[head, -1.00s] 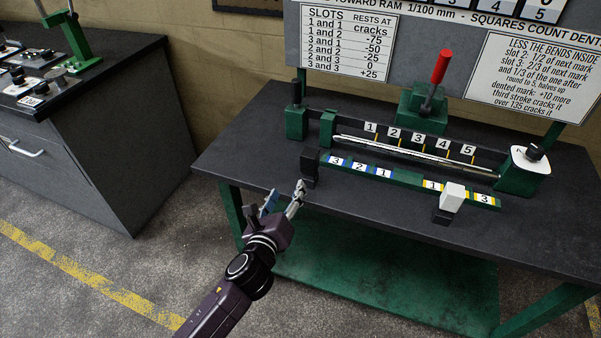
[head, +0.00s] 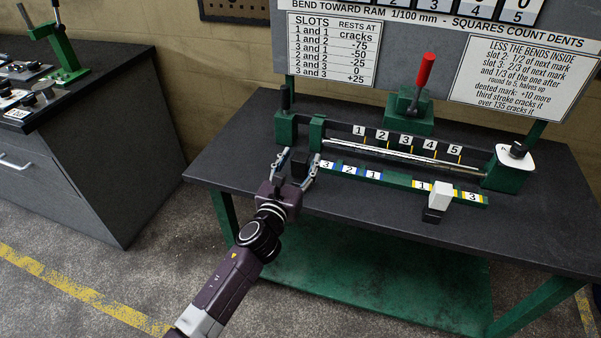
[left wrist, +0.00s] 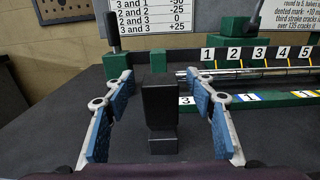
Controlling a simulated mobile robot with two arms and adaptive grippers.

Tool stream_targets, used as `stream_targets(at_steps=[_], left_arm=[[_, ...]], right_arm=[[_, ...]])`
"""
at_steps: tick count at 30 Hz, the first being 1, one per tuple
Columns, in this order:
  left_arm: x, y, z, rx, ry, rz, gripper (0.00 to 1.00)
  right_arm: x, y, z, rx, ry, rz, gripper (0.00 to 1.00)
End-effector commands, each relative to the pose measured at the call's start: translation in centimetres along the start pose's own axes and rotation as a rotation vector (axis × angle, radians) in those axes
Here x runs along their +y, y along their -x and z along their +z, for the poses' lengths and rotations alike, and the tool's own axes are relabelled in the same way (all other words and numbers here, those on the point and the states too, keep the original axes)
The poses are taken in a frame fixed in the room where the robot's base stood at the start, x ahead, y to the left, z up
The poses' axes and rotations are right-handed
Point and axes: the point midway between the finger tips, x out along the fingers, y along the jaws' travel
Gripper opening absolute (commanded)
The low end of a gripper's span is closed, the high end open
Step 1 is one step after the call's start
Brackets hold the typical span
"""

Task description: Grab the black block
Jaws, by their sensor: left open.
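The black block (head: 299,163) stands upright at the left end of the numbered green rail (head: 400,180) on the bench. In the left wrist view the black block (left wrist: 160,108) shows as a tall dark piece on a smaller foot. My left gripper (head: 296,160) is open, with one finger on each side of the block. In the left wrist view its blue-padded fingers (left wrist: 166,105) stand apart from the block, with a gap on both sides. The block's lower part is partly hidden by the gripper in the head view. My right gripper is not in view.
A white block (head: 441,194) on a dark foot stands toward the rail's right end. Behind the rail is a green press with a red-handled lever (head: 424,72) and a metal rod (head: 400,150). Slot signs (head: 333,50) hang above. The bench front (head: 350,205) is clear.

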Motion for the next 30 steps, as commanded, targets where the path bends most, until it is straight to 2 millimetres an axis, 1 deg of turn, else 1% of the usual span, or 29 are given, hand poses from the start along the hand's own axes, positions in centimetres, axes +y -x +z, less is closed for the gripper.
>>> stream_targets(at_steps=[3, 10, 11, 24, 30], left_arm=[[-0.02, -0.76, -0.02, 0.001, 0.001, 0.0, 0.51], [-0.01, -0.82, -0.03, 0.001, 0.0, 0.0, 0.51], [-0.01, -0.82, -0.03, 0.001, 0.001, 0.0, 0.48], [-0.02, -0.79, -0.05, 0.001, 0.001, 0.0, 0.0], [-0.01, -0.79, -0.06, 0.001, 0.001, 0.0, 0.0]], right_arm=[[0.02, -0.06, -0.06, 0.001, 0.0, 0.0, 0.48], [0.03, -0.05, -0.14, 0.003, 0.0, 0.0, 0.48], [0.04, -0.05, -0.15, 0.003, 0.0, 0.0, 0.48], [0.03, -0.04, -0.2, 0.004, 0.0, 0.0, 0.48], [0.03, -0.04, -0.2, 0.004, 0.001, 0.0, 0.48]])
